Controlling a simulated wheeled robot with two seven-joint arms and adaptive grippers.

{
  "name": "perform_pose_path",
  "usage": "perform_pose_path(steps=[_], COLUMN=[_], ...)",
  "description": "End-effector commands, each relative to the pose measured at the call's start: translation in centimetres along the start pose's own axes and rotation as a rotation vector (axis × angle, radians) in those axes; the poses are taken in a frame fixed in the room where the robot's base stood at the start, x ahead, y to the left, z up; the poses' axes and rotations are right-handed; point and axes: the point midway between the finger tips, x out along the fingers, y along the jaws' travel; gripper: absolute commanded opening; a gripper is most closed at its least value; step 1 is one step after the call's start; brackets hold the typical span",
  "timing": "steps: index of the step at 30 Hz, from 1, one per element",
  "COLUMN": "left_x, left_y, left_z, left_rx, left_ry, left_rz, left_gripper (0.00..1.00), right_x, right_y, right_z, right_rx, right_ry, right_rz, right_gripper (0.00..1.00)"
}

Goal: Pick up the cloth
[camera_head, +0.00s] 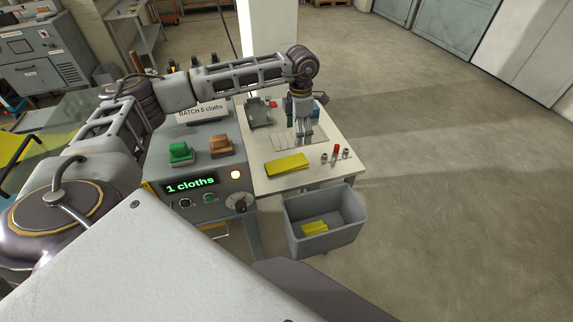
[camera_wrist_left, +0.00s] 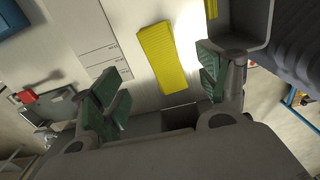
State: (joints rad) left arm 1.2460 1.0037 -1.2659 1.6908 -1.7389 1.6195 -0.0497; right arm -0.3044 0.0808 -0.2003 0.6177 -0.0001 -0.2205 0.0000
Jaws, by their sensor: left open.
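A folded yellow cloth (camera_head: 287,166) lies flat on the white table by its front edge. It also shows in the left wrist view (camera_wrist_left: 162,55), above and between the fingers, apart from both. My left gripper (camera_head: 304,136) hangs above the table, behind the cloth in the head view. In the left wrist view the left gripper (camera_wrist_left: 160,98) is open and empty, with green finger pads spread wide. Another yellow cloth (camera_head: 314,228) lies in the grey bin below the table. My right gripper is not in view.
The grey bin (camera_head: 348,225) stands against the table's front. A control panel with a green (camera_head: 180,152) and an orange block (camera_head: 221,146) is left of the table (camera_head: 265,184).

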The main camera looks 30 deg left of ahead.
Motion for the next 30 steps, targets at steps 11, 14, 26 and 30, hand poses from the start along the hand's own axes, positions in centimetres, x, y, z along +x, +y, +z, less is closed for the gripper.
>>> perform_pose_path(steps=[11,14,26,30], left_x=[4.1,5.4,8.3,8.3], left_y=[0.0,-0.1,0.0,0.0], left_z=[0.0,0.0,0.0,0.0], left_rx=[0.000,0.001,0.001,0.001], left_ry=[0.001,0.001,-0.001,-0.001], left_rz=[-0.002,-0.001,0.000,0.000], left_gripper=[0.75,0.75,0.75,0.75], right_x=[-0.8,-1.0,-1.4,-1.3], right_y=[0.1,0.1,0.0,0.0], right_z=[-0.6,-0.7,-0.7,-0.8], right_rx=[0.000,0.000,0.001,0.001], right_ry=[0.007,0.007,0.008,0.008], right_rz=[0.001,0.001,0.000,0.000], right_gripper=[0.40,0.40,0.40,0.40])
